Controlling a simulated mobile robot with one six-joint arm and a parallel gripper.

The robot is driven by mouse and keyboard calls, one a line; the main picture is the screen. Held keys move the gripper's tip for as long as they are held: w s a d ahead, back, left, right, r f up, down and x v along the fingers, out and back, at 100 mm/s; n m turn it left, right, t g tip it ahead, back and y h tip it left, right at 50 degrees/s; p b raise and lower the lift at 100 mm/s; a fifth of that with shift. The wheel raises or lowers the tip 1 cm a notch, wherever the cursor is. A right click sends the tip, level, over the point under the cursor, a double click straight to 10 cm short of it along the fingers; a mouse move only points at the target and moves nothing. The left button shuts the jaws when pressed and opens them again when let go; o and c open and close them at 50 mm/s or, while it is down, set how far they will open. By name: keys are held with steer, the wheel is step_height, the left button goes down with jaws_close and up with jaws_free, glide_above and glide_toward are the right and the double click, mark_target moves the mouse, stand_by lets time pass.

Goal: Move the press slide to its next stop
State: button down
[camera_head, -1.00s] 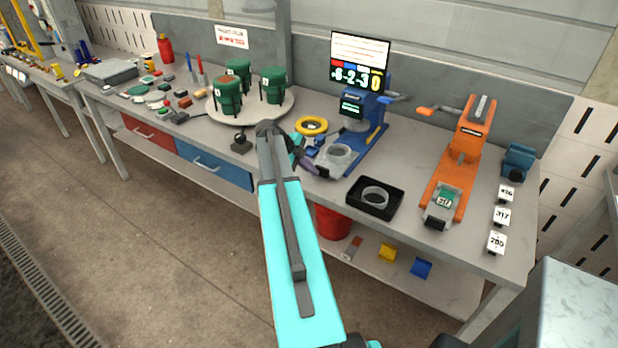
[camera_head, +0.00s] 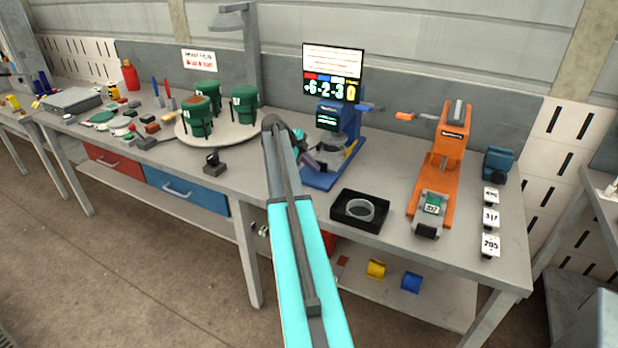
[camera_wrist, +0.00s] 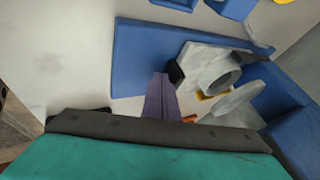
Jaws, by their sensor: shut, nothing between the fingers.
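The blue press (camera_head: 341,117) stands at the back of the bench, with its blue base running toward the front edge. Its pale grey slide (camera_head: 331,157) sits on that base, close to the press head. In the wrist view the slide (camera_wrist: 200,62) carries a raised grey ring (camera_wrist: 217,76) and has a black knob (camera_wrist: 176,73) at its front. My gripper (camera_head: 313,163) is shut and empty at the front of the slide. In the wrist view its purple fingers (camera_wrist: 160,97) are beside the knob and seem to touch it. My arm hides part of the base.
An orange press (camera_head: 441,165) stands further right, beside number tags (camera_head: 491,217). A turntable with green pots (camera_head: 224,130) is at left. A screen (camera_head: 333,73) stands behind the press.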

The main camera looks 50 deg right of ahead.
steer(key=shift+w+d, duration=0.25)
steer(key=shift+d, duration=0.3)
steer(key=shift+w+d+r, duration=0.1)
steer(key=shift+d+r, duration=0.05)
steer(key=shift+a+b, duration=0.55)
steer(key=shift+a, duration=0.35)
steer(key=a, duration=0.1)
steer(key=s+a, duration=0.1)
steer(key=a, duration=0.1)
steer(key=shift+s+f+b, duration=0.2)
steer(key=shift+s+b, duration=0.05)
steer(key=shift+b, duration=0.15)
steer(key=b+v, duration=0.2)
steer(key=v, duration=0.8)
steer(key=shift+d, duration=0.2)
steer(key=shift+r, duration=0.15)
